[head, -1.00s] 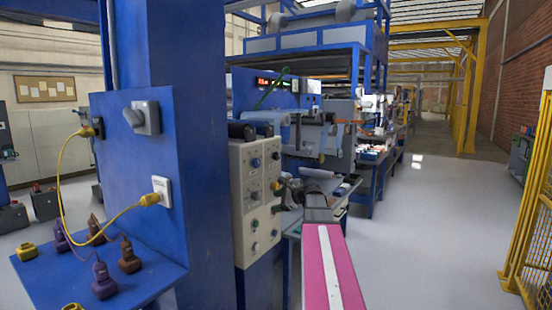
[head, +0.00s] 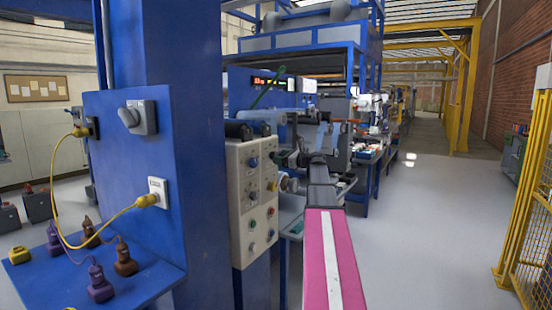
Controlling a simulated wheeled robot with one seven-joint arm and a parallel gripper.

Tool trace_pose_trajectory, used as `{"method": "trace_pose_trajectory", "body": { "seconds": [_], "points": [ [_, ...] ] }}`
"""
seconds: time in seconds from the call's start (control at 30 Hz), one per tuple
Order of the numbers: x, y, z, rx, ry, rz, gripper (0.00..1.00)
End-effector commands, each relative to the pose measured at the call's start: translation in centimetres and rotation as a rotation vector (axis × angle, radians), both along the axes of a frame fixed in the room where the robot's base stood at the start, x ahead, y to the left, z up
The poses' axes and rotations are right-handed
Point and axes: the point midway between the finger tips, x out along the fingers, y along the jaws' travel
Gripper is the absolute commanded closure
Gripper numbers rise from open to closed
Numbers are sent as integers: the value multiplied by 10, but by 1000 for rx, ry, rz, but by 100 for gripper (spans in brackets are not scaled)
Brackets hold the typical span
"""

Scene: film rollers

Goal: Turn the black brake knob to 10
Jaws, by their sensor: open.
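A light grey control panel (head: 251,212) stands right of the blue column, with several small blue, yellow, red and green knobs and buttons on its face. I cannot pick out a black brake knob or its scale for certain. My arm (head: 322,195), pink and white with dark grey links, reaches forward from the bottom. My gripper (head: 286,159) is open at its far end, close to the right edge of the panel's upper part. It is small and dark, and its fingertips are hard to make out. I see nothing held, and cannot tell whether it touches anything.
A blue board (head: 125,165) at left carries a grey rotary switch (head: 141,117) and a socket with a yellow cable (head: 120,217). Machine rollers stand behind my gripper. The floor at right is free up to a yellow fence (head: 522,215).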

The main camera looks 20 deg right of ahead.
Motion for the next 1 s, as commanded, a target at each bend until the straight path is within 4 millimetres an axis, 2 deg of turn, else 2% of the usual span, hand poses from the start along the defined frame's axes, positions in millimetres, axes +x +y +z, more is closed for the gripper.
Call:
{"method": "trace_pose_trajectory", "body": {
  "seconds": [0.03,0.2,0.57,0.6,0.73,0.77,1.0],
  "points": [
    [8,5,0,0,0,1,31],
    [19,15,0,-1,0,1,31],
    [23,18,0,-1,0,0,31],
    [23,18,0,-1,0,0,34],
    [23,18,0,-1,0,0,76],
    [23,18,0,-1,0,0,80],
    [23,18,0,-9,-6,0,80]
  ]
}}
